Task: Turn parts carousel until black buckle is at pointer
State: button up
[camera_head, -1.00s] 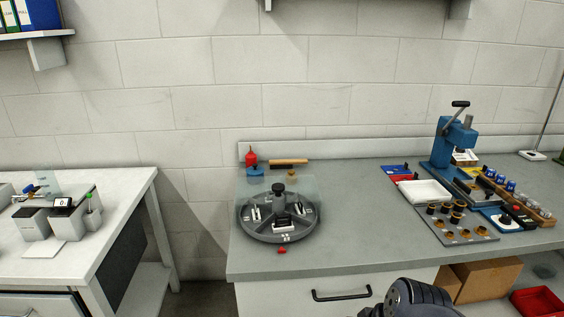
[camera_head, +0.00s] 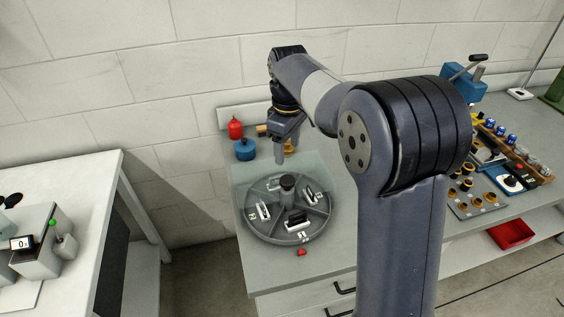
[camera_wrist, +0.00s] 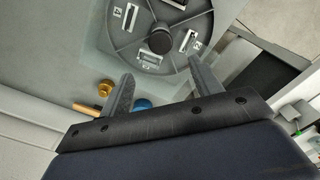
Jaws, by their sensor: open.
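The round grey parts carousel (camera_head: 262,232) stands on the workbench, with a dark central knob (camera_head: 287,184). Its compartments hold small buckles: a black one (camera_head: 295,219) at the front and pale ones at the left (camera_head: 264,211) and right (camera_head: 309,197). The red pointer (camera_head: 301,252) sits on the bench just in front of the carousel, close to the black buckle's compartment. In the wrist view the carousel (camera_wrist: 203,30) and knob (camera_wrist: 160,41) lie beyond my fingers. My gripper (camera_wrist: 163,88) is open and empty, above the bench near the carousel's back edge, apart from the knob.
Trays of small parts and a blue press (camera_head: 462,84) are at the right. A separate white table (camera_head: 85,185) stands left, across a gap.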

aim_at(287, 179)
notch_tip(287, 179, down, 10)
jog(key=shift+s+f+p, duration=0.1)
jog(key=shift+f+p, duration=0.05)
jog(key=shift+p, duration=0.4)
jog(key=shift+d, duration=0.1)
jog(key=shift+c, duration=0.2)
grip_shut()
